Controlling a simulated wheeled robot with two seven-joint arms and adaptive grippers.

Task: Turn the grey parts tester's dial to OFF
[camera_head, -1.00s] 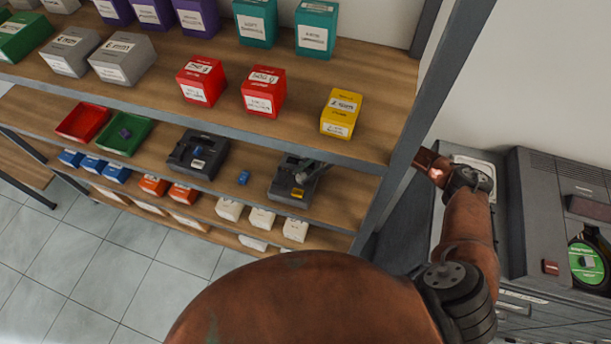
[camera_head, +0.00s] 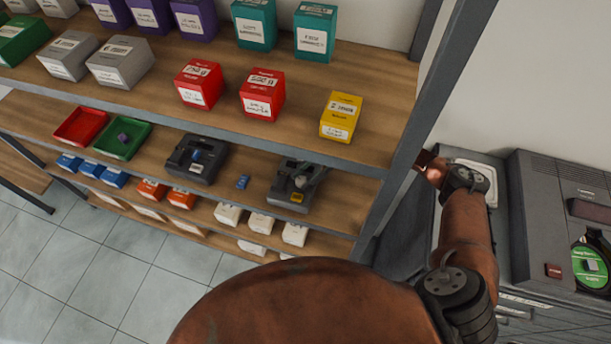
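A dark grey device (camera_head: 283,198) with a small yellow label stands at the right of the shelf below the top board; I take it for the grey parts tester. A light grey shape (camera_head: 308,178) over its top, under the board's edge, looks like my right gripper, with its fingertips too small to make out. The dial and its setting cannot be read. My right arm (camera_head: 466,225) goes behind the shelf post, which hides part of it. A similar dark device (camera_head: 210,160) with a blue piece on it stands further left. My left gripper is not in view.
The top board holds red boxes (camera_head: 262,95), a yellow box (camera_head: 340,118) and others. Below are a red tray (camera_head: 72,134), a green tray (camera_head: 108,145) and a small blue piece (camera_head: 242,182). A grey hi-fi unit (camera_head: 540,195) stands right of the shelf post (camera_head: 415,130).

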